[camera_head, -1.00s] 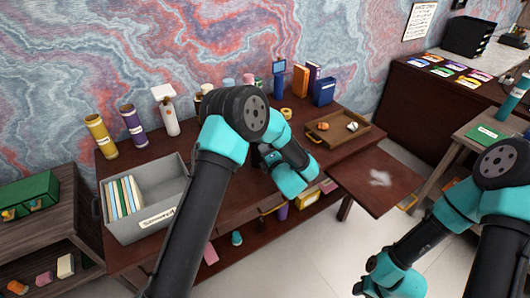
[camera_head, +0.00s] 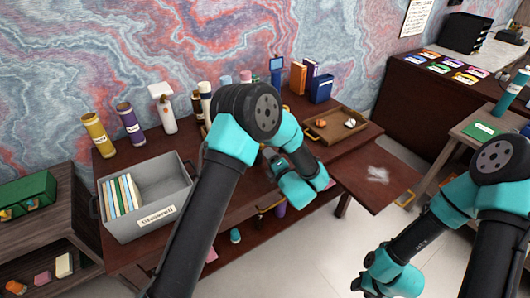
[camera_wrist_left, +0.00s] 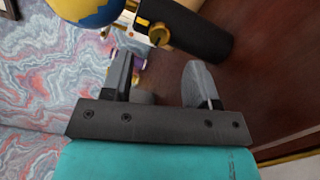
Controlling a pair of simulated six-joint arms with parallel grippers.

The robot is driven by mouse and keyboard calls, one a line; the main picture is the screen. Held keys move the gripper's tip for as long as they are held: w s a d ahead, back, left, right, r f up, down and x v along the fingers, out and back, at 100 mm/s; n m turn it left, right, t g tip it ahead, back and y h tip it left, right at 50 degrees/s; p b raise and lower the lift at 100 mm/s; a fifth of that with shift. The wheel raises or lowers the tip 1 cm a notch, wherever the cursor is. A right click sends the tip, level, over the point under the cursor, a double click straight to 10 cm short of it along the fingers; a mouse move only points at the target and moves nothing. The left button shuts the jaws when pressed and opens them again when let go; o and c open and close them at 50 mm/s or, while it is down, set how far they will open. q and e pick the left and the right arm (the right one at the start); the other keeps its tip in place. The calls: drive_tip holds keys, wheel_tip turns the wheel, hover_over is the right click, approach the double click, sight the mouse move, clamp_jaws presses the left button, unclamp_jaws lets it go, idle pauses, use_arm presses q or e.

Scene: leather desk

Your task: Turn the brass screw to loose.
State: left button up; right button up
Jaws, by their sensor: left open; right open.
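In the left wrist view a brass screw (camera_wrist_left: 158,35) stands out from the side of a dark cylindrical part (camera_wrist_left: 190,30). A blue and yellow rounded thing (camera_wrist_left: 92,10) is beside that part at the top edge. My left gripper (camera_wrist_left: 158,68) is open, with its two grey fingers apart and nothing seen between them touching. The screw is ahead of the fingers, near the gap between them. In the head view my left arm hides the screw and most of my left gripper. My right gripper (camera_head: 358,285) is at the bottom, away from the desk, only partly seen.
A grey bin with folders (camera_head: 160,222) stands on the desk's left part. Bottles (camera_head: 130,122) line the back. A wooden tray (camera_head: 360,135) holds small items at the right. A brown panel (camera_head: 365,190) extends at the right front.

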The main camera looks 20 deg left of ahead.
use_arm(q)
drive_tip(key=v, duration=1.1)
drive_tip(key=shift+s+d, duration=0.15)
drive_tip(key=shift+s, duration=0.1)
